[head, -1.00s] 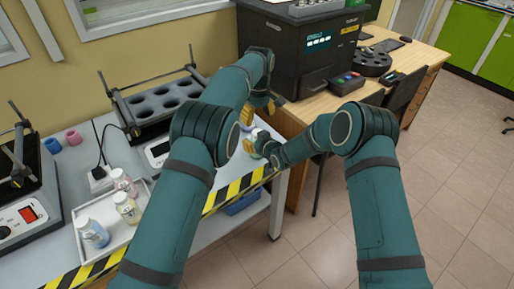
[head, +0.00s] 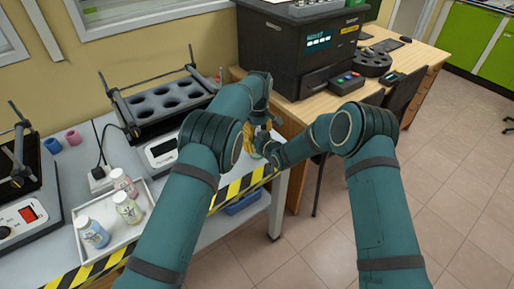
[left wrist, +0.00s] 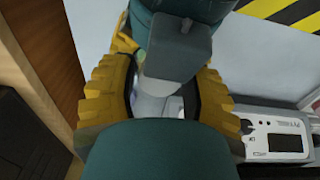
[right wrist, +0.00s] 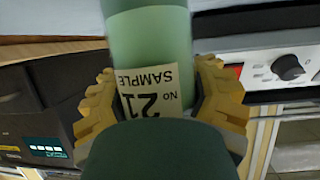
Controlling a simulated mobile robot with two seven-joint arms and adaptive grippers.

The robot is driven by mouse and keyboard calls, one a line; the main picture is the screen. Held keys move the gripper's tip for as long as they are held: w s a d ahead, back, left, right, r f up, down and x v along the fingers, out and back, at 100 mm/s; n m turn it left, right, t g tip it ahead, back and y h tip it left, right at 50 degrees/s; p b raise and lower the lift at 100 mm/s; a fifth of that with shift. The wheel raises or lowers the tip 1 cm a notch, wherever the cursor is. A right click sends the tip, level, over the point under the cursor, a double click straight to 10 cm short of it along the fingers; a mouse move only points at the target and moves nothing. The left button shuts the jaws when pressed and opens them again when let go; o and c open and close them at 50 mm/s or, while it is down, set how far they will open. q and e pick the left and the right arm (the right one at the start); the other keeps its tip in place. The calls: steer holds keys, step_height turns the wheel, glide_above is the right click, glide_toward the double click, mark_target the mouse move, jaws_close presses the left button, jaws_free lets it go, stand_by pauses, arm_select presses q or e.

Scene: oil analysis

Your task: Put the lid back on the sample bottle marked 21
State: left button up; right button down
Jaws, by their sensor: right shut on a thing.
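The sample bottle marked 21 (right wrist: 155,45), pale green with a cream label, shows upside down in the right wrist view. My right gripper (right wrist: 165,95) is shut around it. In the head view my left gripper (head: 259,132) is close to my right gripper (head: 268,150) over the table's right end, and the arms hide most of the bottle. In the left wrist view the yellow fingers of my left gripper (left wrist: 162,95) stand apart, with a pale, partly hidden shape between them. I cannot tell whether they hold anything. I cannot make out the lid.
A white tray (head: 118,238) with several bottles stands on the left table. A rack with round holes (head: 165,103) and a white-fronted device (head: 162,152) stand behind. A black machine (head: 290,50) is on the wooden desk. Striped tape marks the table's front edge.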

arm_select(q)
jaws_close()
steer(key=shift+m, duration=1.5)
steer(key=shift+o, duration=2.4)
jaws_free()
steer(key=shift+s+r, duration=0.1)
steer(key=shift+r, duration=2.15)
steer(key=shift+o, duration=0.3)
